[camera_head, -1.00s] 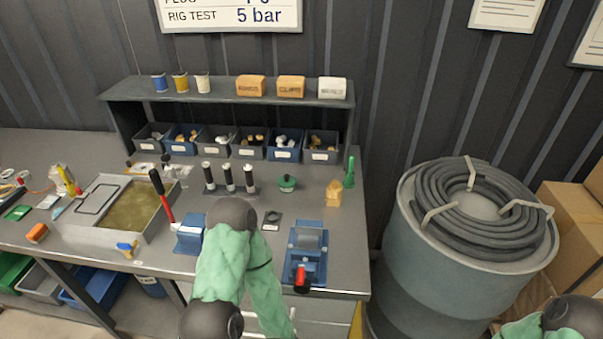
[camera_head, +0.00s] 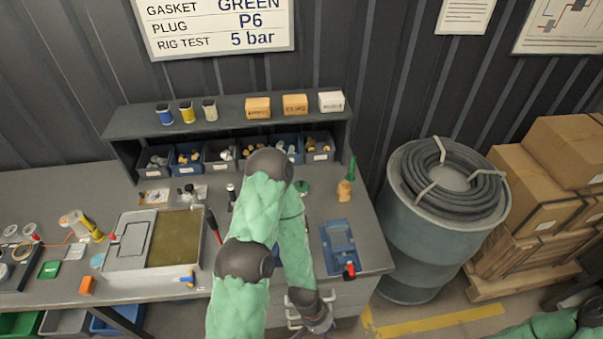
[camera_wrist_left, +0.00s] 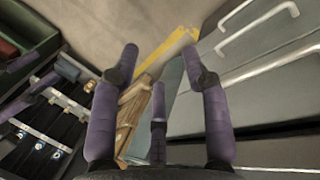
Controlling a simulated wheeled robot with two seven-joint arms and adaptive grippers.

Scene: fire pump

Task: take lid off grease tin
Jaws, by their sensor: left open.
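A small round green tin (camera_head: 302,187) stands on the bench toward the back, just right of my left arm, which partly covers it. I take it for the grease tin; its lid is too small to make out. My left gripper (camera_head: 318,322) hangs low in front of the bench drawers, at the bottom of the head view and well away from the tin. In the left wrist view its purple fingers (camera_wrist_left: 163,75) are spread open with nothing between them. My right gripper is out of view.
A blue fixture with a red knob (camera_head: 340,250) stands near the bench's front right edge. A tan piece (camera_head: 344,191) stands right of the tin. Drawer handles (camera_wrist_left: 258,52) are close to my left gripper. A drum with coiled hose (camera_head: 440,225) stands right of the bench.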

